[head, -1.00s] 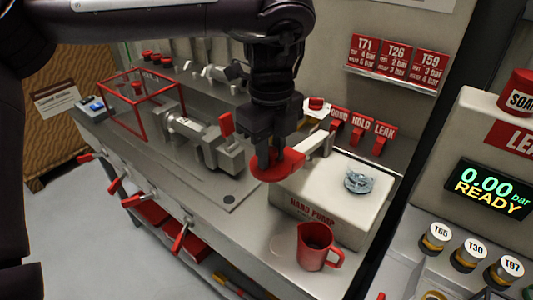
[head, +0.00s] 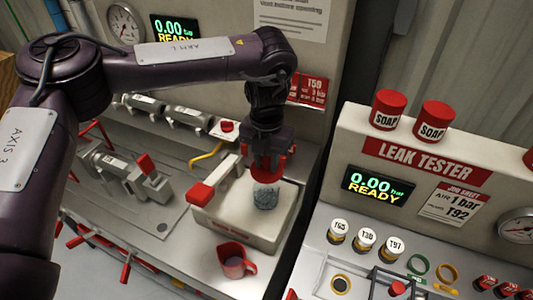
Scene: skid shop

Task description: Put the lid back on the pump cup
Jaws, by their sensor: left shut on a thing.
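The pump cup (head: 265,196), a clear glass-like cup, stands upright on the pale top of the hand pump (head: 232,222). My left gripper (head: 268,176) points down directly over the cup and is shut on the red lid (head: 282,172). The lid is partly hidden by the fingers and sits at the height of the cup's rim. I cannot tell whether it touches the rim or is a little above it. My right gripper is not in view.
The pump's lever with a red grip (head: 201,193) is just left of the cup. A red jug (head: 236,261) stands in front of the pump. A vise (head: 137,182) is on the bench at left. The leak tester (head: 420,160) stands at right.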

